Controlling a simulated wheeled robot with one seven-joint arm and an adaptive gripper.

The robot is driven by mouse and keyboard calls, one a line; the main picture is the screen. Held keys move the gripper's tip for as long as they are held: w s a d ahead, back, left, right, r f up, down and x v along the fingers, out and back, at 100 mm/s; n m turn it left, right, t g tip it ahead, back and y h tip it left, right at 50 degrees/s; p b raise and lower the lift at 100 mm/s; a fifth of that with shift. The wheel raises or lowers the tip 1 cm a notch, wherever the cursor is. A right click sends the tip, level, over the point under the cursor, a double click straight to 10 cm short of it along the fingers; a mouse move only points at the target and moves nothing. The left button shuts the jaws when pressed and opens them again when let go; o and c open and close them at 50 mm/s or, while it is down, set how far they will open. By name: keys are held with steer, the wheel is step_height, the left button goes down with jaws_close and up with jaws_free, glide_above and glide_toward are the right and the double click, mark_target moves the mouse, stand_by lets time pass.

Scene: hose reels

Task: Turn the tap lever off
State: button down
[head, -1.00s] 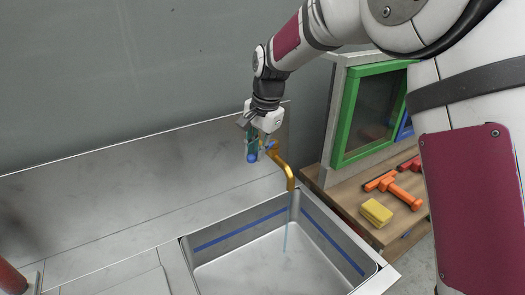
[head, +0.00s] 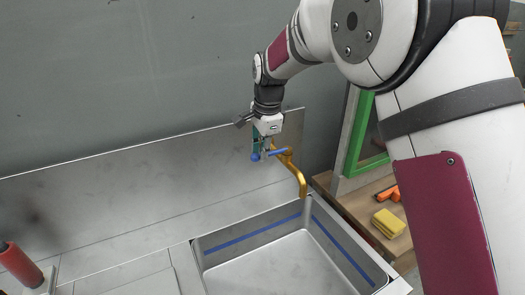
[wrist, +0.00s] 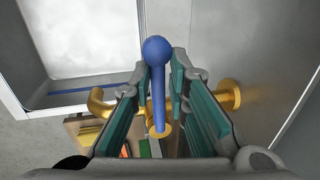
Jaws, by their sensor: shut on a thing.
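The tap lever is a blue rod (wrist: 158,100) with a round blue ball end (wrist: 157,50). In the head view the lever (head: 277,153) points left from the gold tap (head: 297,175), roughly along the back wall. My gripper (wrist: 166,62) has its teal-padded fingers closed around the rod, with the ball just past the fingertips. In the head view my gripper (head: 261,144) hangs down over the lever from above. No water shows below the spout. The tap's wall flange (wrist: 230,95) shows in the wrist view.
The metal sink (head: 290,262) with a blue line inside lies below the spout. A wooden bench (head: 345,200) on the right holds a yellow sponge (head: 389,223), an orange tool and a green-framed panel (head: 365,150). A red cylinder (head: 18,263) stands at far left.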

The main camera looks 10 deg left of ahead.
steer(key=shift+w+r, duration=0.1)
steer(key=c, duration=1.6)
jaws_free()
steer(key=shift+c, duration=0.2)
step_height(320, 180, up, 12)
steer(key=s+d, duration=0.1)
steer(key=s, duration=0.1)
steer(key=shift+d, duration=0.15)
steer(key=shift+f, duration=0.2)
